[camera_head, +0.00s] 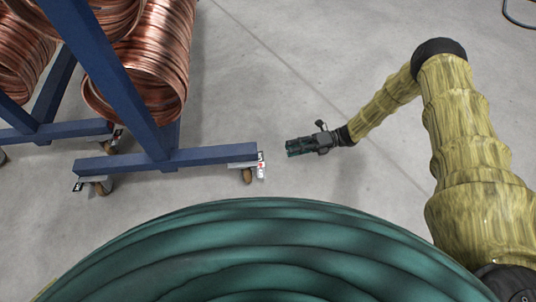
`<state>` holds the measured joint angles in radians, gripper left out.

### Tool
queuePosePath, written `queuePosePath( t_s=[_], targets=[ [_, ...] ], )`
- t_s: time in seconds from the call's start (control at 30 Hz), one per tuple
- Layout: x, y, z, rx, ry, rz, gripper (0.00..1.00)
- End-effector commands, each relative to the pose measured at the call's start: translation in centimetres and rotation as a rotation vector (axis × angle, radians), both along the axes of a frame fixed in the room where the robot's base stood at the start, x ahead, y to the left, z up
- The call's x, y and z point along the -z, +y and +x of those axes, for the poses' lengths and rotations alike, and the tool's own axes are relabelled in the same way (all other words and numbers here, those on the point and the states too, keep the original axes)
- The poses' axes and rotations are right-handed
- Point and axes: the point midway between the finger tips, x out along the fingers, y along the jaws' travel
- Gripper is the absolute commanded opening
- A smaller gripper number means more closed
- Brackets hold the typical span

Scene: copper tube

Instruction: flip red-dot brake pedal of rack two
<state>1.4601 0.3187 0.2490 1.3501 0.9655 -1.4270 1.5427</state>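A blue rack (165,160) stands on casters at left and holds coils of copper tube. At the right end of its near foot is a caster (247,176). A small white brake pedal (261,170) with a reddish mark sits on that caster. Another pedal (78,186) is at the foot's left end; any dot on it is too small to tell. My gripper (292,147) points left, a short way right of and slightly beyond the marked pedal in the picture, apart from it. Its dark fingers look empty, but their gap is unclear. Which rack is number two cannot be read.
Copper coils (145,65) hang on the rack. Another blue foot with a pedal (115,138) lies farther back. My green ribbed body fills the bottom, and my yellow-sleeved arm runs down the right. Grey concrete floor (300,60) is clear behind and around the gripper. A dark cable (515,18) lies at top right.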

Motion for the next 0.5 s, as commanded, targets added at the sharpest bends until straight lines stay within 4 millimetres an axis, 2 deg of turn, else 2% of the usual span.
queuePosePath(
  t_s=[0.5],
  targets=[
    [0.4,7.6,-1.9,-0.005,-0.002,-0.001,0.26]
  ],
)
